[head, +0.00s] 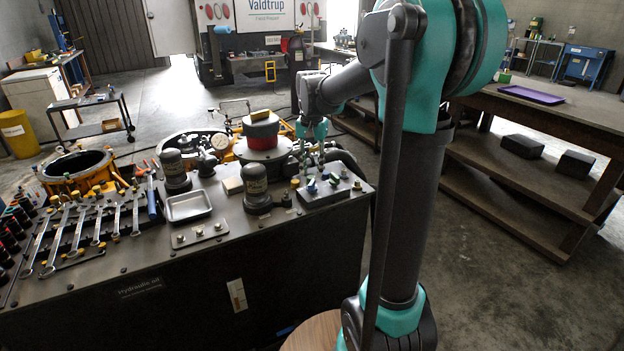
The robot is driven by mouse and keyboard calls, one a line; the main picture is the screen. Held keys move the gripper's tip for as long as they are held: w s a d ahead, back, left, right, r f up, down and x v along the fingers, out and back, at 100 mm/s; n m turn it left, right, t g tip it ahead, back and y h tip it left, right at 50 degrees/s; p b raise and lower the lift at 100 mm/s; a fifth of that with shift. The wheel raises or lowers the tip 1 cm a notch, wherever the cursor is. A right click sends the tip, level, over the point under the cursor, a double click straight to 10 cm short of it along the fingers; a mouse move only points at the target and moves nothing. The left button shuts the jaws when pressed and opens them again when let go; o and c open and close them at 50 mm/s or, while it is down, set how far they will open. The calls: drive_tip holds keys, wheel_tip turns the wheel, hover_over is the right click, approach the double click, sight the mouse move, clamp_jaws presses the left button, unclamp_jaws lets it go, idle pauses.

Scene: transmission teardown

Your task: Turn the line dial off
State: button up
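A small dark control block (328,195) sits at the right end of the dark workbench top. It carries several small knobs, among them a blue one (311,187) and a green one (334,179). Labels are too small to read, so I cannot tell which knob is the line dial or how it is set. My gripper (314,168) points down just above this block, close to the blue and green knobs. Its fingers are small and dark in this view; I cannot tell whether they touch a knob or how far apart they are.
Two dark cylindrical units (257,190) (174,171) stand left of the block. A metal tray (188,206) and several wrenches (78,232) lie further left. A wooden table (540,109) stands at the right, with open floor between.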

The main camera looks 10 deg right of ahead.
sight(312, 182)
drive_tip(key=shift+f, duration=2.05)
clamp_jaws()
